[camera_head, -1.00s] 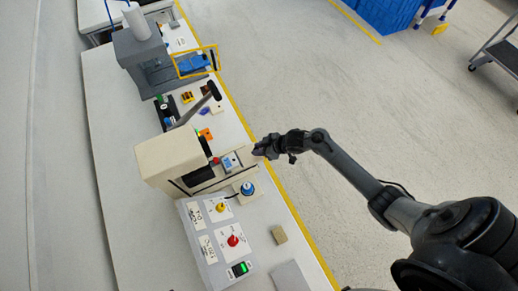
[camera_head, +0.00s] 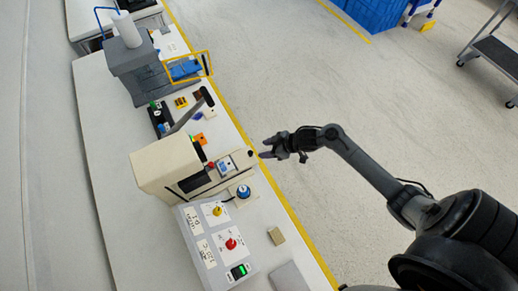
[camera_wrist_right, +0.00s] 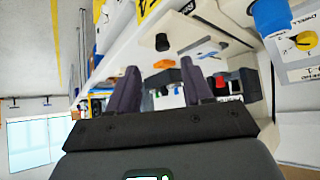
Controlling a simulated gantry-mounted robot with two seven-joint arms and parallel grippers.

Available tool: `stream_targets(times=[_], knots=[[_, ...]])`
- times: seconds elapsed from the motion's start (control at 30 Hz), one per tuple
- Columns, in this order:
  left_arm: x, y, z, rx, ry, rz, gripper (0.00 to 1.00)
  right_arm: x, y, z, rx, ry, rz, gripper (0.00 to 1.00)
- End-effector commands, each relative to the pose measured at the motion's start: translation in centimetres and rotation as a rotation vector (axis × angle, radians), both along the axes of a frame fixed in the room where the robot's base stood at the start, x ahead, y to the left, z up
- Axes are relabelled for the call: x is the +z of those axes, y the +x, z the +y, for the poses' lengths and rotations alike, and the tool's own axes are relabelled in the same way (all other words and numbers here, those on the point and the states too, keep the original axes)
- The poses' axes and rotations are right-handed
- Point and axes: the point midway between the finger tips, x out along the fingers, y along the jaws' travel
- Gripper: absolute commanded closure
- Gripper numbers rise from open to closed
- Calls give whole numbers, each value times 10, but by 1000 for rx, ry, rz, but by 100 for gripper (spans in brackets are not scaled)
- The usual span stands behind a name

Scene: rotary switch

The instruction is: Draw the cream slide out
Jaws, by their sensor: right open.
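The cream press-like machine (camera_head: 165,163) stands on the bench. The cream slide (camera_head: 240,162) runs out of its right side towards the bench's yellow-striped edge. A small black knob (camera_head: 250,153) sits at the slide's outer end. My right gripper (camera_head: 266,148) is open and empty, just right of the knob and apart from it. In the right wrist view the open fingers (camera_wrist_right: 158,85) point toward the bench, and the black knob (camera_wrist_right: 162,41) shows above and between them. My left gripper is not in view.
The grey panel (camera_head: 197,250) has a yellow knob (camera_head: 217,210) and a red knob (camera_head: 231,243). Open floor is to the right.

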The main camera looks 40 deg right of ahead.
Motion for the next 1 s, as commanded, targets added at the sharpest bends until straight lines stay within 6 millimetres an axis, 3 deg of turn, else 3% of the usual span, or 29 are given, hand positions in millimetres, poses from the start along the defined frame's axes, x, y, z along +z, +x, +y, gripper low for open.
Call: stream_targets(times=[0.13, 0.4, 0.83, 1.0], knots=[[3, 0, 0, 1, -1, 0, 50, 15, -12, -8, 0, -2, 0, 50], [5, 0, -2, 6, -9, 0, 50, 25, -21, -13, 0, 0, 0, 50], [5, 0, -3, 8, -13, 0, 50, 23, -22, -13, 0, 0, 2, 50], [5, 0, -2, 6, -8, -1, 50, 4, -42, -3, -2, 22, 43, 50]])
